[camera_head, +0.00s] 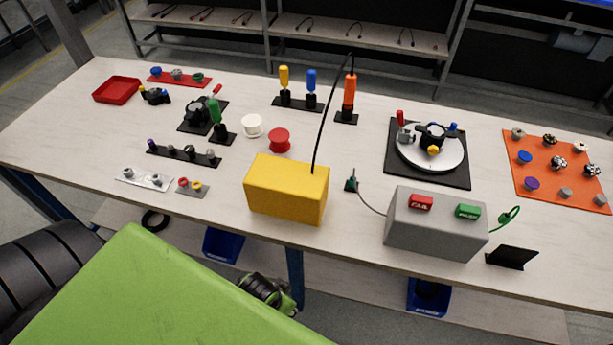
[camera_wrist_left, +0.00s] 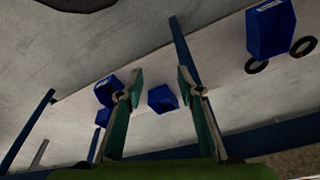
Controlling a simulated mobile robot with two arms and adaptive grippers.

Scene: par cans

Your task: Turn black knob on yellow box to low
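A yellow box (camera_head: 286,188) stands near the front edge of the table, left of a grey box. Its top and front show plain yellow. I see no black knob or low mark on the faces in view. A black cable runs up behind it. My left arm comes in from the lower left, below the table's front edge. In the left wrist view my left gripper (camera_wrist_left: 160,75) is open, with nothing between its two fingers, facing the area under the table. The yellow box is not in that view. My right gripper is not in view.
The grey box (camera_head: 437,224) has red and green buttons. Red (camera_head: 279,140) and white (camera_head: 252,125) spools stand behind the yellow box. Screwdrivers, a turntable (camera_head: 431,148) and an orange mat (camera_head: 561,171) fill the back and right. Blue bins (camera_head: 223,244) sit below the tabletop.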

